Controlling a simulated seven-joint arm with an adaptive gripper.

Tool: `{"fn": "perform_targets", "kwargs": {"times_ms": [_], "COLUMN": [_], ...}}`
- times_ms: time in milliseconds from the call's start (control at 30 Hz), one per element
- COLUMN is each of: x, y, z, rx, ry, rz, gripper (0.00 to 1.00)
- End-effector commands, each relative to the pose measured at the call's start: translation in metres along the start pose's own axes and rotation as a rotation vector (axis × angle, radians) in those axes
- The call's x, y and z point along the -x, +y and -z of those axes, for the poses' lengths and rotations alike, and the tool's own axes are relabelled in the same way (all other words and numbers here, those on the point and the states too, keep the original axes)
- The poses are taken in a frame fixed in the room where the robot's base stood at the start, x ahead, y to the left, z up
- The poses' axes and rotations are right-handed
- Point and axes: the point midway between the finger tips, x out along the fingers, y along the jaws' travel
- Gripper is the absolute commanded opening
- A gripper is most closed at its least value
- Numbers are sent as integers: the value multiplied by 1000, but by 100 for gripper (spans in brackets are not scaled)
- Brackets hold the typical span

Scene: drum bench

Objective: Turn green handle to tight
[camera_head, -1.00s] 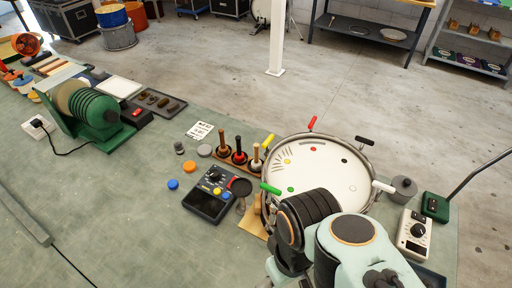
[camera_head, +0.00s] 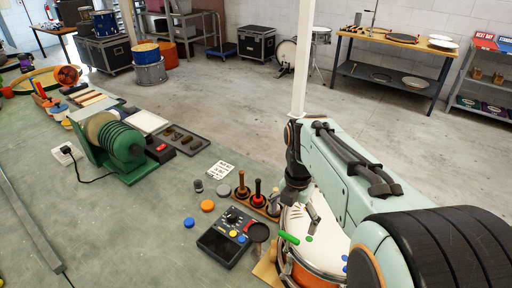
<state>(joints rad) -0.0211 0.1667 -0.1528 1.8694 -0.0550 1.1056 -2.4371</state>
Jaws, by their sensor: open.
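The drum (camera_head: 305,274) lies at the lower right with its pale head facing up; my arm hides its right part. The green handle (camera_head: 289,237) sticks out from the drum's left rim, pointing up and left. A green dot (camera_head: 309,238) on the head is close to its inner end. My gripper (camera_head: 311,219) hangs over the drum head, a little up and right of the green handle, apart from it. It is open and looks empty, its fingers small in the view.
A rack of upright tools (camera_head: 258,198) stands close left of my gripper. A green ribbed machine (camera_head: 118,145) stands farther left.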

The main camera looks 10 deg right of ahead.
Motion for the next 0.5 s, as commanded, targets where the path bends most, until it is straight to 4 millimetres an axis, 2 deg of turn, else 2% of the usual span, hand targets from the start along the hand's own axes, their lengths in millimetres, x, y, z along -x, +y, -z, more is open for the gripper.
{"fn": "perform_targets", "kwargs": {"times_ms": [300, 500], "x": [-49, -64], "y": [0, 0], "z": [2, 1], "rx": [0, 0], "ry": [5, 2], "rz": [4, 1], "gripper": [83, 83]}}
